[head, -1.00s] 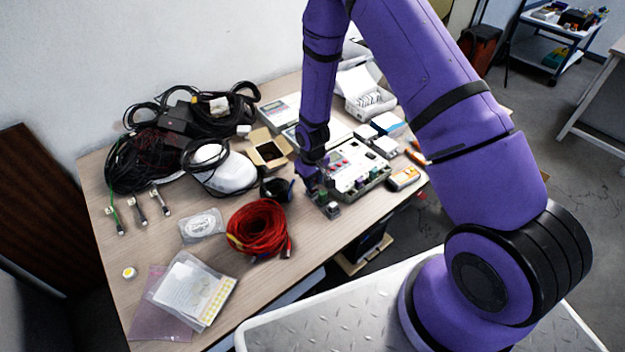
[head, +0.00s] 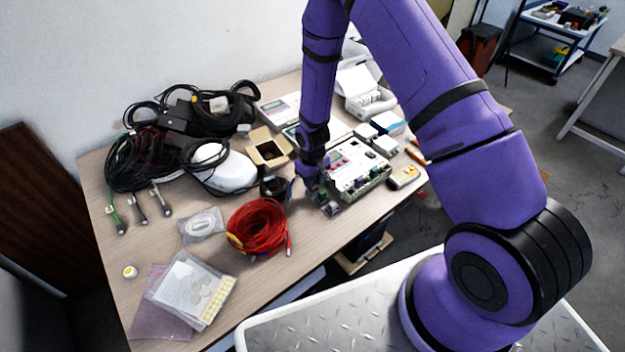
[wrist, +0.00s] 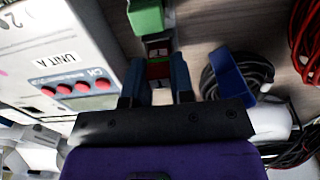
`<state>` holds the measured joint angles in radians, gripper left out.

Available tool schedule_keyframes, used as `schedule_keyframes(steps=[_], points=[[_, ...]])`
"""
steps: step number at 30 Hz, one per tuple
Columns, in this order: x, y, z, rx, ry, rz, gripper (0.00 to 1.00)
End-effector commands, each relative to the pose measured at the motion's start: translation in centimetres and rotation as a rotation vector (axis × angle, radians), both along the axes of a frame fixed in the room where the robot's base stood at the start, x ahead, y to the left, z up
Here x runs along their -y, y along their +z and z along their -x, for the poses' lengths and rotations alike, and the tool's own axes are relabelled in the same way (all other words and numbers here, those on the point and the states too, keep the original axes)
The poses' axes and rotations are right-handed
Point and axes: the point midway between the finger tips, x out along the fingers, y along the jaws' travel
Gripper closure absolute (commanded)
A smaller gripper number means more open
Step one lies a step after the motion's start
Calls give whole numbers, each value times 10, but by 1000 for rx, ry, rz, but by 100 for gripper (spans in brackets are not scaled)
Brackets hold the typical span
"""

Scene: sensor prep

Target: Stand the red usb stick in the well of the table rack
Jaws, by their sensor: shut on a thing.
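My gripper (wrist: 157,75) shows in the wrist view with its two dark fingers shut on the red usb stick (wrist: 159,71). Only part of the stick shows between the fingers. A small dark block with a light and red marking (wrist: 158,46) lies just beyond it, and a green block (wrist: 147,16) is past that. In the head view my gripper (head: 311,182) is low over the table, beside a small grey piece that looks like the table rack (head: 330,209). The well and the stick's lower end cannot be made out.
A white instrument box marked UNIT A (wrist: 60,62) stands close to the left of my gripper in the wrist view. A black cable coil (head: 273,188) and a red cable coil (head: 257,228) lie nearby.

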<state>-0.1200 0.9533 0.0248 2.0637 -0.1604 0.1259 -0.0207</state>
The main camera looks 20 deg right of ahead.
Motion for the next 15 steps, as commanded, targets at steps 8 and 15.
schedule_keyframes(steps=[8,15], points=[[0,-2,0,0,0,0,98],[0,-2,0,0,0,0,48]])
